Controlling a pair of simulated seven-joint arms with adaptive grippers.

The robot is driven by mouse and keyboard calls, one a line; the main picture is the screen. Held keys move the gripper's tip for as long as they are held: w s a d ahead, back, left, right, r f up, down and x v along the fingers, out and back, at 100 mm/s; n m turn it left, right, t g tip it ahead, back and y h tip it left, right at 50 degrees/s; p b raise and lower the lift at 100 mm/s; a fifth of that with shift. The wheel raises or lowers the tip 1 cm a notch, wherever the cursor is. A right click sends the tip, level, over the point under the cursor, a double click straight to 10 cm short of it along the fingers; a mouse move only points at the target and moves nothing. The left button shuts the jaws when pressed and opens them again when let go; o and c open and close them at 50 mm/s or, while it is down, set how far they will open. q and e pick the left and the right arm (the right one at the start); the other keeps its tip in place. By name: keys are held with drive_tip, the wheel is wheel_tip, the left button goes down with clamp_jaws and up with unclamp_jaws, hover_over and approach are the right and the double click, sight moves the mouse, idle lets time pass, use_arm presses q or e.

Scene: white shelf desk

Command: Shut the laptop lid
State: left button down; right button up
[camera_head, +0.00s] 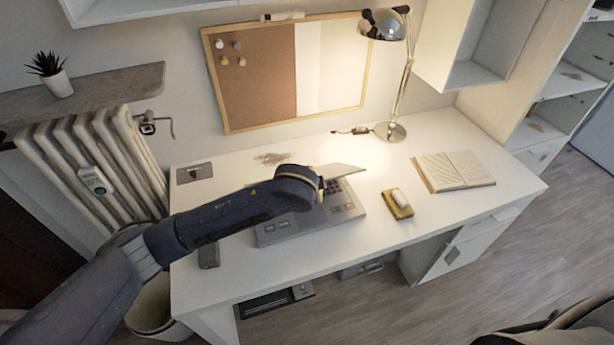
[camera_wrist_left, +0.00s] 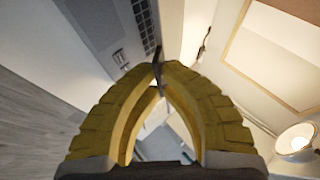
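The grey laptop (camera_head: 290,226) sits on the white desk, its keyboard partly in view and partly hidden behind my left arm. Its lid (camera_head: 345,169) stands part open at the back, a thin light strip beside my gripper. My left gripper (camera_head: 321,186) is over the laptop, close to the lid. In the left wrist view the yellow fingers (camera_wrist_left: 158,80) arch and meet at their tips, with no object clearly held between them. The laptop base (camera_wrist_left: 85,28) and keyboard edge also show there, left of the fingertips. I cannot tell whether the fingers touch the lid. My right gripper is not in view.
A lamp (camera_head: 396,132) stands at the back of the desk (camera_head: 300,268). An open book (camera_head: 455,171) lies at the right, and a yellow holder with a white block (camera_head: 397,204) lies right of the laptop. A dark phone-like object (camera_head: 209,256) lies at the left front.

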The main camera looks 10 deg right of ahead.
use_arm(q)
drive_tip(key=shift+s+f, duration=0.1)
drive_tip(key=shift+f, duration=0.1)
drive_tip(key=c, duration=2.1)
unclamp_jaws()
drive_tip(key=shift+a, duration=0.1)
drive_tip(key=o, duration=0.5)
drive_tip(key=shift+r, duration=0.1)
drive_tip(key=v, duration=1.1)
drive_tip(key=shift+s+r, duration=0.25)
drive_tip(key=shift+r, duration=0.05)
drive_tip(key=shift+a, duration=0.1)
